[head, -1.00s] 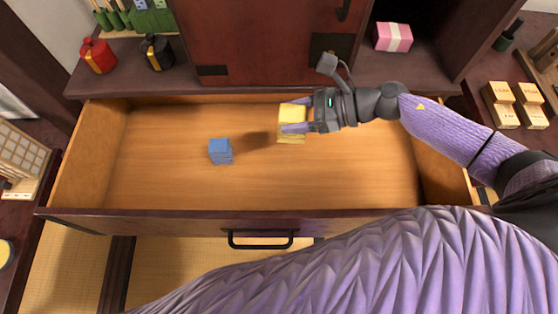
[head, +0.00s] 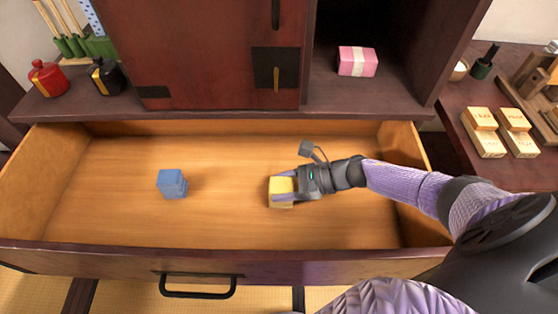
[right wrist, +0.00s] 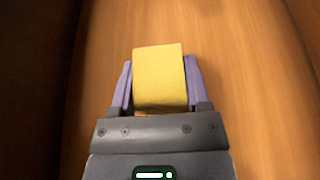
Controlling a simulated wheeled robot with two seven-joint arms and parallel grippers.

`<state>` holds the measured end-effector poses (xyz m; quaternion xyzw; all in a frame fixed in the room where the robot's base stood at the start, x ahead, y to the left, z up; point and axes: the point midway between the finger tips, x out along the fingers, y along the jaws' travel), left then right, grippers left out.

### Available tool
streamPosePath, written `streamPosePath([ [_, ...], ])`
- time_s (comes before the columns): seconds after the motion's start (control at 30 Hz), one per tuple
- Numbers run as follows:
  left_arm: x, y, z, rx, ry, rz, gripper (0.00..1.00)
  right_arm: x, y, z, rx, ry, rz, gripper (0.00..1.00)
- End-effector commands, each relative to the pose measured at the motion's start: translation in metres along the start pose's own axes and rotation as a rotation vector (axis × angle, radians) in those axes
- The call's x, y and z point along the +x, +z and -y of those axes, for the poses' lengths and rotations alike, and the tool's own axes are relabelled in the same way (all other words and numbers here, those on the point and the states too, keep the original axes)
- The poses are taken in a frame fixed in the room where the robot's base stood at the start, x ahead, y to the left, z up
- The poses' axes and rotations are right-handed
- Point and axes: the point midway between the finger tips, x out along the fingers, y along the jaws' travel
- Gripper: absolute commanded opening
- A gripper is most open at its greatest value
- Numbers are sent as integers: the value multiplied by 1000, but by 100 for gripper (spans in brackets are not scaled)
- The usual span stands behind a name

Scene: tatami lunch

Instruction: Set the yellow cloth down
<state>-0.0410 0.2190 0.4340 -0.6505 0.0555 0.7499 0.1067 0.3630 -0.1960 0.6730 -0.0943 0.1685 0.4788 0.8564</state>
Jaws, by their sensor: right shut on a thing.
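The yellow cloth (head: 281,186) is a small folded block inside the open wooden drawer (head: 225,225). My right gripper (head: 284,191) is shut on it, with one purple finger on each side. In the right wrist view the cloth (right wrist: 159,78) sits between the two fingers, with the drawer's wooden floor behind it. I cannot tell for sure whether the cloth touches the drawer floor. A blue folded cloth (head: 172,184) lies in the drawer to the left, apart from the yellow one. My left gripper is not in view.
The drawer floor between the two cloths is clear. Its front edge has a black handle (head: 198,293). Behind, the cabinet shelf holds a pink box (head: 357,61), a red jar (head: 47,78) and a black jar (head: 106,76).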

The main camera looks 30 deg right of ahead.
Motion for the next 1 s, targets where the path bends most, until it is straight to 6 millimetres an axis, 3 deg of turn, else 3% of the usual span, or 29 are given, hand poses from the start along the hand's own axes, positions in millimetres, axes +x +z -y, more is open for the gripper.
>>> streamPosePath([
  [0.03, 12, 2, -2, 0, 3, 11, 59, 7, -16, 0, 6, 1, -1, 0],
  [0.07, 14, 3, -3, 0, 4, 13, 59, 8, -19, 0, 4, 2, -1, 0],
  [0.4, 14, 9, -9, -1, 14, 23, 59, 8, -20, 0, 1, 1, 0, 0],
  [0.43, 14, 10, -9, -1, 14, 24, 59, 8, -20, 0, 1, 1, 0, 63],
  [0.6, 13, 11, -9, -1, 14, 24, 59, 8, -18, 0, 0, 1, 0, 96],
  [0.9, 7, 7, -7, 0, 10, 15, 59, 5, -12, 0, -1, 0, 1, 96],
  [1.0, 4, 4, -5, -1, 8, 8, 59, -14, -14, 0, 1, -1, -3, 96],
])
